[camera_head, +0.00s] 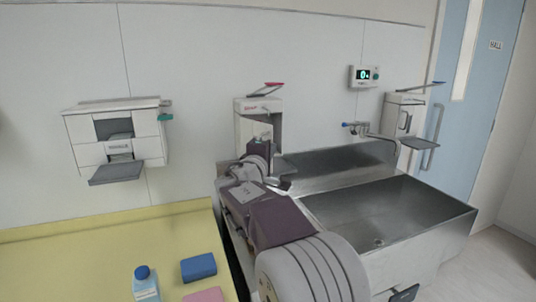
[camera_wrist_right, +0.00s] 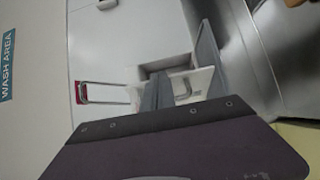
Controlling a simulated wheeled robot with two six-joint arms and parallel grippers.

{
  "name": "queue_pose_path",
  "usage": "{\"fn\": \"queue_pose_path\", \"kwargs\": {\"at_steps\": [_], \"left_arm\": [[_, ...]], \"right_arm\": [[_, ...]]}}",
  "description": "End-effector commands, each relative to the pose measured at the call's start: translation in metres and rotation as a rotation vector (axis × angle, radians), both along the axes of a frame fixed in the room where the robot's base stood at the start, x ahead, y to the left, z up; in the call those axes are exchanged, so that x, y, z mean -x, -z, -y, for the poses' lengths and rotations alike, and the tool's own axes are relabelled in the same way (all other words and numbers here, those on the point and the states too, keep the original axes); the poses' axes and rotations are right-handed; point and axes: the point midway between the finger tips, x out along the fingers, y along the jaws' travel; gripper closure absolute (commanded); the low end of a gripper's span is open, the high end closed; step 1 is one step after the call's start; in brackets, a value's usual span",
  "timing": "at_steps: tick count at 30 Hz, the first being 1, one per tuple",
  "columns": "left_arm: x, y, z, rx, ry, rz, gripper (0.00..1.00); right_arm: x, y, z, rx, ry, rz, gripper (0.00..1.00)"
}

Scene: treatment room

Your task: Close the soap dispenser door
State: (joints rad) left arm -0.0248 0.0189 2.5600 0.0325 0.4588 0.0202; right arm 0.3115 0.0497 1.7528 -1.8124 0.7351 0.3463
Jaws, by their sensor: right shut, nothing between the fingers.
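The soap dispenser (camera_head: 244,122) is a white box on the wall left of the sink, with a pink-red lever (camera_head: 268,88) on top. Its front stands open in the right wrist view, where a pale interior with a hook-like shape (camera_wrist_right: 185,92) shows. A grey panel seen nearly edge-on (camera_wrist_right: 208,55), apparently the door, juts out beside the opening. My right gripper (camera_wrist_right: 158,95) is shut and empty, its fingers in front of the opening. In the head view my right gripper (camera_head: 262,140) overlaps the dispenser's lower part. Contact with the door cannot be told. My left gripper is out of view.
A steel sink (camera_head: 440,205) with a faucet (camera_head: 365,130) lies to the right. A second dispenser (camera_head: 400,115) hangs beyond it. A towel dispenser (camera_head: 85,128) is at left. A yellow counter (camera_head: 100,250) bears a bottle (camera_head: 146,285) and a blue block (camera_head: 198,267).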

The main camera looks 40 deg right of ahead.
Motion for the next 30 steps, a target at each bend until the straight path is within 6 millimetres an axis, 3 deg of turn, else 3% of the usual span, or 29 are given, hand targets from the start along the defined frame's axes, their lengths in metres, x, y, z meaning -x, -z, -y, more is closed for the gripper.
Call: {"fn": "queue_pose_path", "kwargs": {"at_steps": [30], "left_arm": [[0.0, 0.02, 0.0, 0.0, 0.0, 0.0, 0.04]], "right_arm": [[0.002, 0.002, 0.028, -0.001, -0.007, 0.0, 1.0]]}}
